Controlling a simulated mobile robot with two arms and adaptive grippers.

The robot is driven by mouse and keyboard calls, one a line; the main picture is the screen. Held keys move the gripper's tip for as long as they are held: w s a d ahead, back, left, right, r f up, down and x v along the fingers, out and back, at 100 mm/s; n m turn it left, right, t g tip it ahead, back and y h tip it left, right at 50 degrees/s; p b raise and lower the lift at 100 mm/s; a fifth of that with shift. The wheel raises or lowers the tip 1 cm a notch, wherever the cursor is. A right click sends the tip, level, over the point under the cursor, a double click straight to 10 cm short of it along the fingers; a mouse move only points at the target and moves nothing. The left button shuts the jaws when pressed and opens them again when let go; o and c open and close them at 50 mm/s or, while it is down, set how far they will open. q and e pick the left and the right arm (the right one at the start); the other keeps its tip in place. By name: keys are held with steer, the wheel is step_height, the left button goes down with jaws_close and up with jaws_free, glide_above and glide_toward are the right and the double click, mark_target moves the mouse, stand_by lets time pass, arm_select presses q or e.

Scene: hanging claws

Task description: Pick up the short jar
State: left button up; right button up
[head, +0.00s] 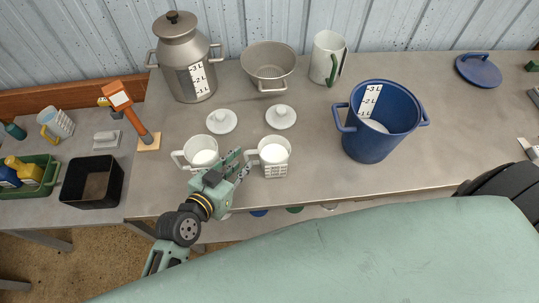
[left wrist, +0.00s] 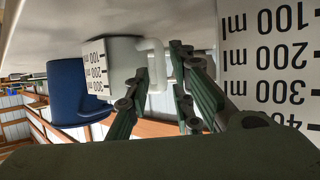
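Two white measuring jars with side handles stand on the grey table, a left jar (head: 204,158) and a right jar (head: 276,153). In the left wrist view, which is upside down, the right jar (left wrist: 125,55) has marks to about 300 ml and looks the shorter. The nearer jar (left wrist: 268,50) there shows marks to 400 ml. My left gripper (head: 241,162) is open between the jars, its fingers pointing at the right jar's handle. In the left wrist view the handle (left wrist: 154,50) appears between the fingertips (left wrist: 160,62); contact cannot be told. My right gripper is not in view.
Two white lids (head: 221,122) (head: 281,117) lie behind the jars. A metal can (head: 185,60), a metal pot (head: 268,65), a white pitcher (head: 327,58) and a blue pot (head: 372,140) stand around. A hammer (head: 132,115) stands left. The table's right part is mostly clear.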

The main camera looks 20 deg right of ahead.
arm_select(q)
steer(key=shift+x, duration=1.25)
steer(key=shift+c, duration=0.6)
jaws_close()
